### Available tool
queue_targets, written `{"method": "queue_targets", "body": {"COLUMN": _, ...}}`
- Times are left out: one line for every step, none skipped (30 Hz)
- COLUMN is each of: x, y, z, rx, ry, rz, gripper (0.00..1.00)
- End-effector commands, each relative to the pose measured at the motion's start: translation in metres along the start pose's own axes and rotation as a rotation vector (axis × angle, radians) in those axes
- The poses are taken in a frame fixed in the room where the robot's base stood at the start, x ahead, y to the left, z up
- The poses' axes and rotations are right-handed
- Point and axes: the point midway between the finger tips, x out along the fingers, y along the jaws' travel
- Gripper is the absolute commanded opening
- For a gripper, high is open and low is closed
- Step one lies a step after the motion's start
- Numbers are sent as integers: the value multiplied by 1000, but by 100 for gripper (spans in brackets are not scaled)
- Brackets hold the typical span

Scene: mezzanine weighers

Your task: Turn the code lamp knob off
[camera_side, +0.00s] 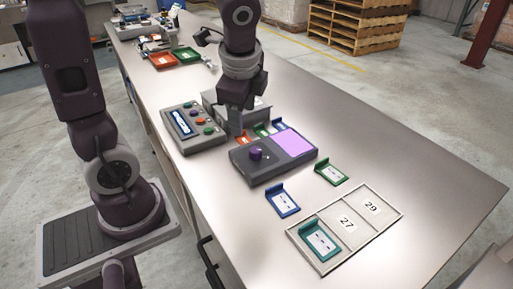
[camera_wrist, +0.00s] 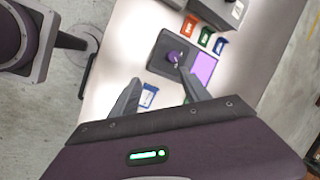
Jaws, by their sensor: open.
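The code lamp is a dark grey box (camera_side: 272,172) on the steel table, with a purple round knob (camera_side: 256,153) on its left part and a lit purple panel (camera_side: 293,142) on its right part. In the wrist view the knob (camera_wrist: 174,57) has a small pointer mark, and the lit panel (camera_wrist: 203,67) lies to its right. My gripper (camera_side: 237,128) is above and just behind the box in the side view, empty. Its two fingers (camera_wrist: 160,90) are spread in the wrist view; the right fingertip appears close to the knob, and contact is unclear.
A button console (camera_side: 207,141) with a blue display stands left of the lamp. A grey box (camera_side: 213,108) and small coloured card holders are behind it. A blue holder (camera_side: 283,203), a green holder (camera_side: 331,174) and a numbered tray (camera_side: 383,226) with a teal holder lie in front.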

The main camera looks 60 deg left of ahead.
Motion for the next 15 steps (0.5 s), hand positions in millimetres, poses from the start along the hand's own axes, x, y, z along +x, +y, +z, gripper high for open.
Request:
{"method": "queue_targets", "body": {"x": 28, "y": -14, "z": -8, "rx": 161, "ry": -49, "rz": 30, "gripper": 55}}
{"method": "queue_targets", "body": {"x": 43, "y": -21, "z": -12, "rx": 259, "ry": -69, "rz": 43, "gripper": 55}}
{"method": "queue_targets", "body": {"x": 63, "y": -29, "z": -17, "rx": 379, "ry": -90, "rz": 61, "gripper": 55}}
{"method": "queue_targets", "body": {"x": 76, "y": -34, "z": -20, "rx": 457, "ry": -101, "rz": 74, "gripper": 55}}
{"method": "queue_targets", "body": {"x": 88, "y": -37, "z": -23, "rx": 526, "ry": -109, "rz": 86, "gripper": 55}}
{"method": "queue_targets", "body": {"x": 102, "y": -40, "z": -26, "rx": 603, "ry": -116, "rz": 100, "gripper": 55}}
{"method": "queue_targets", "body": {"x": 111, "y": -42, "z": -28, "rx": 649, "ry": -120, "rz": 108, "gripper": 55}}
{"method": "queue_targets", "body": {"x": 117, "y": -43, "z": -29, "rx": 683, "ry": -121, "rz": 115, "gripper": 55}}
{"method": "queue_targets", "body": {"x": 124, "y": -44, "z": -30, "rx": 718, "ry": -123, "rz": 121, "gripper": 55}}
{"method": "queue_targets", "body": {"x": 128, "y": -44, "z": -31, "rx": 735, "ry": -123, "rz": 125, "gripper": 55}}
{"method": "queue_targets", "body": {"x": 131, "y": -44, "z": -31, "rx": 746, "ry": -124, "rz": 126, "gripper": 55}}
{"method": "queue_targets", "body": {"x": 137, "y": -44, "z": -30, "rx": 752, "ry": -124, "rz": 127, "gripper": 55}}
{"method": "queue_targets", "body": {"x": 142, "y": -43, "z": -29, "rx": 752, "ry": -125, "rz": 129, "gripper": 55}}
{"method": "queue_targets", "body": {"x": 147, "y": -43, "z": -28, "rx": 751, "ry": -125, "rz": 129, "gripper": 55}}
{"method": "queue_targets", "body": {"x": 156, "y": -42, "z": -27, "rx": 752, "ry": -125, "rz": 130, "gripper": 55}}
